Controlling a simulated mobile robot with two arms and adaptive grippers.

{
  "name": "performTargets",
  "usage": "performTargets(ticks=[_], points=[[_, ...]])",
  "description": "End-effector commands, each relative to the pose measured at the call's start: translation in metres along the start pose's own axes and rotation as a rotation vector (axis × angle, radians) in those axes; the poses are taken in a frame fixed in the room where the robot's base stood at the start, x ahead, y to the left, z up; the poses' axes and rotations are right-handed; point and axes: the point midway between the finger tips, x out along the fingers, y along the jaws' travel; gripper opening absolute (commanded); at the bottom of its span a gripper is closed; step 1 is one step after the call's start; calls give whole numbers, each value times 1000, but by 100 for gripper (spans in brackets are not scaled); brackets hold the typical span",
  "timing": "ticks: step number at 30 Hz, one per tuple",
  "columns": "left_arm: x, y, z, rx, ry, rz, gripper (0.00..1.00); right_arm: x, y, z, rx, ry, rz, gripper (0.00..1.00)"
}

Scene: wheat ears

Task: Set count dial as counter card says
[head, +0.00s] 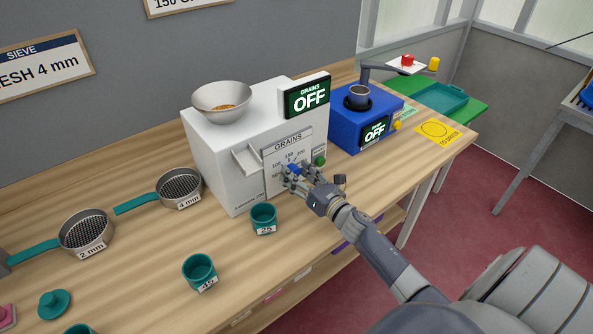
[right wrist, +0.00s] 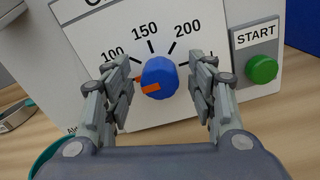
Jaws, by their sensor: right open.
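The white grain counter (head: 225,150) stands on the bench, its GRAINS display (head: 307,96) reading OFF. Its blue count dial (right wrist: 160,74) has an orange pointer (right wrist: 149,88) turned to the left, below the 100 mark; the exact mark is hard to tell behind a finger. The scale shows 100, 150 and 200 in the right wrist view. My right gripper (right wrist: 160,90) is open, its fingers on either side of the dial, with gaps visible. The counter card (head: 180,4) on the wall is cut off; "150 G" shows. My left gripper is not in view.
The green START button (right wrist: 262,69) is close to the dial's right. Teal cups (head: 263,218) (head: 200,272) stand in front of the counter, sieves (head: 180,187) (head: 86,231) to the left. A blue machine (head: 365,120) stands to the right.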

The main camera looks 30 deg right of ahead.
Motion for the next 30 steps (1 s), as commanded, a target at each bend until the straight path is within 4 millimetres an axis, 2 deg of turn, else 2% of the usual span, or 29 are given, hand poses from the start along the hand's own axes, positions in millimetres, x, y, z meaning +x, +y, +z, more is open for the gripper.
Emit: performTargets(ticks=[3,11,14,17,18,30], points=[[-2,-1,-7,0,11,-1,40,5,0,0,0,0,0,52],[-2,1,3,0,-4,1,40,6,0,0,1,0,1,52],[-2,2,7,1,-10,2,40,6,0,0,1,0,1,34],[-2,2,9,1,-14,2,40,6,0,0,1,0,1,11],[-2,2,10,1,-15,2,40,6,0,0,1,0,1,8],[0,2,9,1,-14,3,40,6,0,0,51,0,1,8]])
